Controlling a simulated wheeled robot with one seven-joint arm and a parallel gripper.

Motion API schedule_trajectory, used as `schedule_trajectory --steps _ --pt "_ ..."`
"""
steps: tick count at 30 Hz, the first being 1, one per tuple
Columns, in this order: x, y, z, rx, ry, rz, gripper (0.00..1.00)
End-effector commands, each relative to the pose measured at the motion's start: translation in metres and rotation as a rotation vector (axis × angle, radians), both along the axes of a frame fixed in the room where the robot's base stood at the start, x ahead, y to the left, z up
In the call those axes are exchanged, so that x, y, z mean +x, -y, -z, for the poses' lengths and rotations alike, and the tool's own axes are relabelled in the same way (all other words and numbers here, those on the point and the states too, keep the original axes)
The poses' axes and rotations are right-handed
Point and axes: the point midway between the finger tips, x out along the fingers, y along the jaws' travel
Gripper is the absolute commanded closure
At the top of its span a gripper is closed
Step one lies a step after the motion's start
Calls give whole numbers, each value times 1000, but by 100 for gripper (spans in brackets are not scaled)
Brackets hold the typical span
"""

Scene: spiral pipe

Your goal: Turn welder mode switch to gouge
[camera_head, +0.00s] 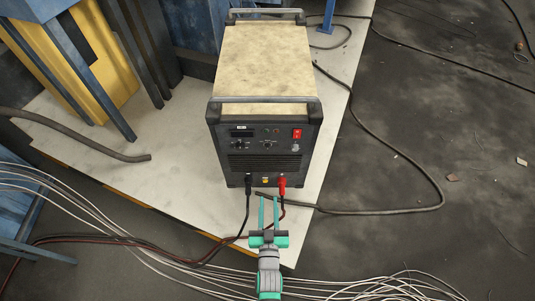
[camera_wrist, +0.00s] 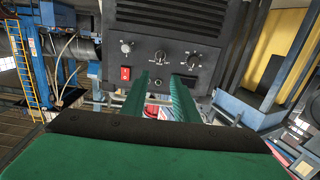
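The welder (camera_head: 264,65) is a dark box with a dusty beige top, standing on a pale sheet. Its front panel has a red rocker switch (camera_head: 297,133) at the right and several dials: a left knob (camera_head: 239,144), a middle knob (camera_head: 267,144) and a right knob (camera_head: 295,147). The labels are too small to read, so I cannot tell which is the mode switch. The wrist view shows the panel upside down, with the middle knob (camera_wrist: 160,56) beyond the fingertips. My gripper (camera_head: 268,198) is open and empty, in front of the panel, its two green fingers (camera_wrist: 159,80) apart.
Black and red cable plugs (camera_head: 282,182) stick out low on the welder's front, near my fingers. A dark hose (camera_head: 395,210) curves right across the floor. Loose pale wires (camera_head: 385,285) lie in front. Yellow and blue steelwork (camera_head: 85,60) stands left. The right floor is mostly clear.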

Motion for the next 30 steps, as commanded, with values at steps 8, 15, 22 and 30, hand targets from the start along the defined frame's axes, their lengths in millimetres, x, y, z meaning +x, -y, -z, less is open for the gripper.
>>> schedule_trajectory --steps 8,15,22,30 --pt "89 -3 2 7 47 2 73" --pt "113 -4 1 9 55 3 73" --pt "144 -4 0 9 57 3 73" --pt "189 -5 0 10 56 2 73"
